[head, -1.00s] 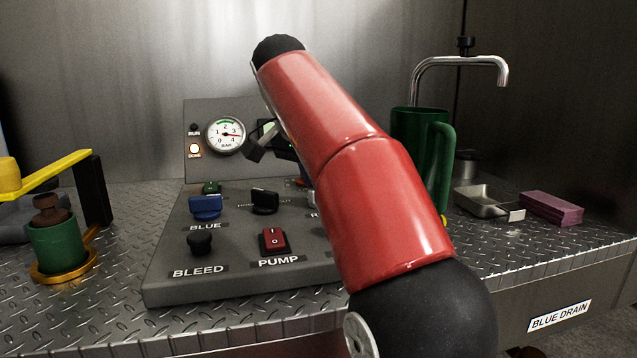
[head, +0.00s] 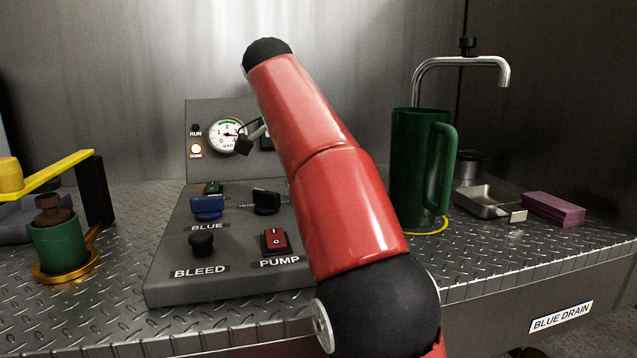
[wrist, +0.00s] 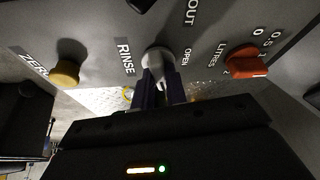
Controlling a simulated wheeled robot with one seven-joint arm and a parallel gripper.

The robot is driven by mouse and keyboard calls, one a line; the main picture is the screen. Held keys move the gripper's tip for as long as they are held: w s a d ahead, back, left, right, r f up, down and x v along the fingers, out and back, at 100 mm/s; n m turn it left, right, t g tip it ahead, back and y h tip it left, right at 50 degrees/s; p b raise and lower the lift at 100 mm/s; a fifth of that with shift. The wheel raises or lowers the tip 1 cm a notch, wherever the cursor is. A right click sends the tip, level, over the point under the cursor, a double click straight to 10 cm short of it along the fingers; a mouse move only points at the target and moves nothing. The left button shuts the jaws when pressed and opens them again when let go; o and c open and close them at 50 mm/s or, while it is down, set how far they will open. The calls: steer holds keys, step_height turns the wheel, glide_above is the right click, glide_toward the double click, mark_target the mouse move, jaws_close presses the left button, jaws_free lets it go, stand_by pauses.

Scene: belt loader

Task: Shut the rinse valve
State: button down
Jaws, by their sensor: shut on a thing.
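The rinse valve is a pale grey knob (wrist: 157,58) on the grey panel, beside the RINSE label in the wrist view. The word OPEN is printed on its other side. My gripper (wrist: 161,84) has its two dark fingers on either side of the knob's handle and is shut on it. The fingers partly cover the handle, so its exact angle is hard to tell. In the head view my red arm hides both the valve and my gripper.
An orange LITRES knob (wrist: 246,62) and a yellow ZERO knob (wrist: 66,72) flank the valve. The panel also has a blue knob (head: 208,207), a BLEED knob (head: 201,244) and a red PUMP switch (head: 274,241). A green jug (head: 415,165) stands right of my arm.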

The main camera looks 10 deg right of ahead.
steer(key=c, duration=1.4)
jaws_free()
steer(key=shift+c, duration=0.2)
